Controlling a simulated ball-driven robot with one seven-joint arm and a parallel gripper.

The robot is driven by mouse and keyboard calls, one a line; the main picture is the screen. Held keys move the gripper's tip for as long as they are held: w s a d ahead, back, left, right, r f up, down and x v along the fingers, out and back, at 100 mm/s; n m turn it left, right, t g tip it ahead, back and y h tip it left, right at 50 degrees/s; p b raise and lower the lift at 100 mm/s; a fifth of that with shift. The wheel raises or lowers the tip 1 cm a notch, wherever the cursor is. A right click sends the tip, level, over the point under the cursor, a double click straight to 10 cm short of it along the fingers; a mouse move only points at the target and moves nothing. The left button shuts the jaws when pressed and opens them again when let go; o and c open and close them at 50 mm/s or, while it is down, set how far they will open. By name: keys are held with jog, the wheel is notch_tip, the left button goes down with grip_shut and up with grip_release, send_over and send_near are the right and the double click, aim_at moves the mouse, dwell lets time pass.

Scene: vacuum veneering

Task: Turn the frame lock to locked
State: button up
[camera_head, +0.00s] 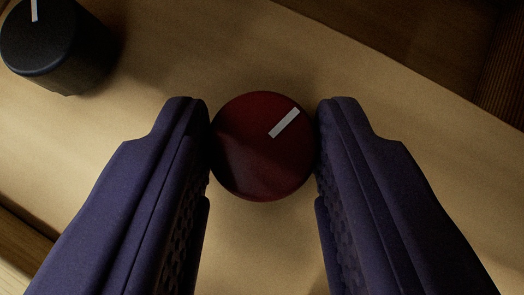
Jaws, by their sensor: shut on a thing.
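A dark red round knob (250,165), which I take to be the frame lock, sits in the middle of the view on a tan panel (410,165). A white pointer mark on its top points to the upper right. My gripper (263,148) has its two purple fingers on the left and right sides of the knob, and it is shut on it. No lettering for locked or unlocked shows. The sides of the knob at the fingertips are partly hidden.
A black knob (50,45) with a white mark pointing up stands on the same panel at the upper left, apart from my left finger. Dark brown wood (420,40) lies beyond the panel's edge at the upper right. A wooden edge (25,250) shows at the lower left.

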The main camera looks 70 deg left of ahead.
jog(key=m+t+p, duration=0.1)
jog(key=m+t+h+p, duration=0.1)
jog(key=m, duration=0.1)
jog(key=m+t+h+p, duration=0.1)
jog(key=m+p, duration=0.1)
jog(key=shift+s+a+r+t, duration=0.15)
jog(key=shift+s+a+t, duration=0.1)
jog(key=shift+s+t, duration=0.05)
jog(key=m+t+h+p, duration=0.1)
jog(key=m, duration=0.1)
jog(key=m+t+h+p, duration=0.1)
jog(key=m+h, duration=0.1)
jog(key=m, duration=0.1)
jog(key=shift+a, duration=0.15)
jog(key=shift+m+h, duration=0.3)
jog(key=o, duration=1)
jog(key=shift+o, duration=0.2)
